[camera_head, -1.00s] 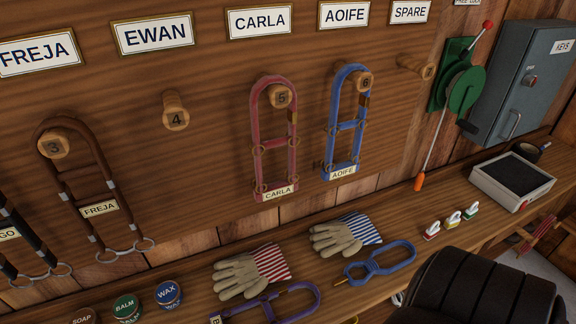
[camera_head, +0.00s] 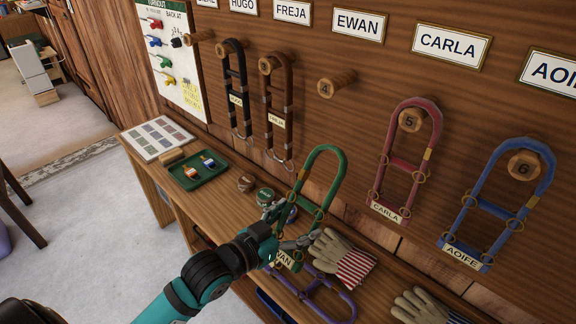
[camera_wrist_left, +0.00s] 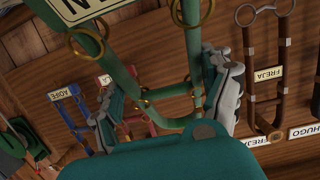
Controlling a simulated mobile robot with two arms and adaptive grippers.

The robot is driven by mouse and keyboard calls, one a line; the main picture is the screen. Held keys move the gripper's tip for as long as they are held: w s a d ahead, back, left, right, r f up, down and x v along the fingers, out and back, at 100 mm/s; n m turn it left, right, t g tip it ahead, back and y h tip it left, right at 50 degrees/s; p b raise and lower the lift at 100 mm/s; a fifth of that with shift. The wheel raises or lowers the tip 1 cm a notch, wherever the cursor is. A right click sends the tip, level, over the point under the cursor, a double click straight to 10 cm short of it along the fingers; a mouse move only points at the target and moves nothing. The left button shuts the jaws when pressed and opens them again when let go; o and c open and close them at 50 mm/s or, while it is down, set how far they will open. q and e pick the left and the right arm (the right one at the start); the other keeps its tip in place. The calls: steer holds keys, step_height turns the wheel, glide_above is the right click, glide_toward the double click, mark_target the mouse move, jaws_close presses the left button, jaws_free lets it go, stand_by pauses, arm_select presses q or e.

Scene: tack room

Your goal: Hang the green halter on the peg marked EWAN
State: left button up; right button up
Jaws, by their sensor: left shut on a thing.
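The green halter (camera_head: 341,172) hangs from my left gripper (camera_head: 287,228), loop upward, in front of the board and over the bench. Its name tag (camera_head: 287,261) is partly covered by the gripper; "WAN" shows. In the left wrist view the green halter (camera_wrist_left: 187,70) runs between the two fingers of my left gripper (camera_wrist_left: 165,100), which is shut on it. The EWAN sign (camera_head: 358,24) is on the board, and the bare wooden peg marked 4 (camera_head: 337,84) sticks out below it. The halter is below the peg and apart from it. My right gripper is not in view.
The red CARLA halter (camera_head: 382,176) and blue AOIFE halter (camera_head: 490,211) hang right of the bare peg. Brown FREJA halter (camera_head: 287,105) hangs left.

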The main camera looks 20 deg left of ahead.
mark_target(313, 152)
arm_select(q)
steer(key=w+a+r+t+h, duration=0.2)
steer(key=a+r+t, duration=0.2)
steer(key=r, duration=0.7)
steer(key=x, duration=0.3)
steer(key=f+b+x, duration=0.1)
steer(key=x, duration=0.5)
steer(key=shift+w+f+b, duration=0.35)
steer(key=shift+b, duration=0.05)
steer(key=shift+w+d+f, duration=0.25)
steer(key=shift+w+f, duration=0.05)
steer(key=shift+w, duration=0.2)
steer(key=shift+w+f, duration=0.1)
steer(key=shift+w, duration=0.05)
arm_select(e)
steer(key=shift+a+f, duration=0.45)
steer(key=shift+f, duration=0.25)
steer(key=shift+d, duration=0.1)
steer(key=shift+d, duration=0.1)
